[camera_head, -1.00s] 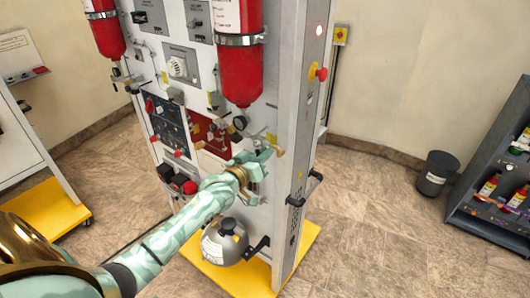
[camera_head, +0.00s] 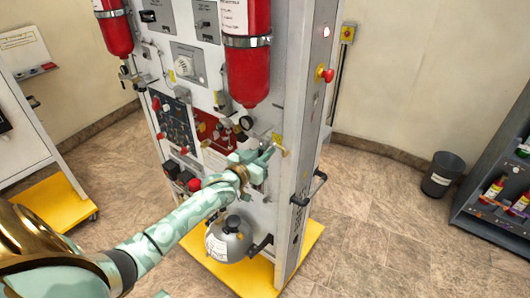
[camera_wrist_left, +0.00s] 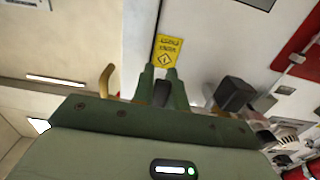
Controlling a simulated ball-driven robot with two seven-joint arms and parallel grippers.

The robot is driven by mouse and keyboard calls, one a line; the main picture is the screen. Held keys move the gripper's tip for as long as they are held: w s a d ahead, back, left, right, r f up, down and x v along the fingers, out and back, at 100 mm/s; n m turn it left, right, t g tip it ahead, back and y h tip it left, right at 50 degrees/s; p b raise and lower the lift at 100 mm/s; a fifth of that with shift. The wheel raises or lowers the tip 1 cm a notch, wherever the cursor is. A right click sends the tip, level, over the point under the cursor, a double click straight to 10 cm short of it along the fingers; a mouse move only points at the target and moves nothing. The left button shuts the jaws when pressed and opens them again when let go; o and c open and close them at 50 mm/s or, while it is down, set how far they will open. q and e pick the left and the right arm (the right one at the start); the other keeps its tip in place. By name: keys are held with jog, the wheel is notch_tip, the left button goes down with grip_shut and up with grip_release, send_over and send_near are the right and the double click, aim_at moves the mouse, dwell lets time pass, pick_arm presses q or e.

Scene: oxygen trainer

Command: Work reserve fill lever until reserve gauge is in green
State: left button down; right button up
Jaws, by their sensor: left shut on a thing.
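A tall white trainer cabinet (camera_head: 281,193) stands in front of me in the head view. My left gripper (camera_head: 265,160) is at its front, low and close to the right edge. In the left wrist view my left gripper (camera_wrist_left: 162,88) is shut on a dark narrow part, which I take for the lever; the fingers hide most of it. A brass hooked bar (camera_wrist_left: 105,80) shows just left of the fingers and a yellow label (camera_wrist_left: 167,51) just beyond them. A small round gauge (camera_head: 246,122) sits under the large red cylinder; its needle and colours are too small to read.
A grey sphere (camera_head: 218,243) hangs low on the cabinet, below my forearm. A black handle (camera_head: 319,187) sticks out at the right side. A red knob (camera_head: 326,75) is higher on that side. The floor at the right is clear up to a dark bin (camera_head: 440,176).

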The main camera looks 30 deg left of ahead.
pick_arm(q)
jog(key=c, duration=1.4)
grip_release()
jog(key=s+a, duration=0.1)
jog(key=s, duration=1.5)
jog(key=shift+a+b, duration=0.15)
jog(key=shift+b, duration=0.25)
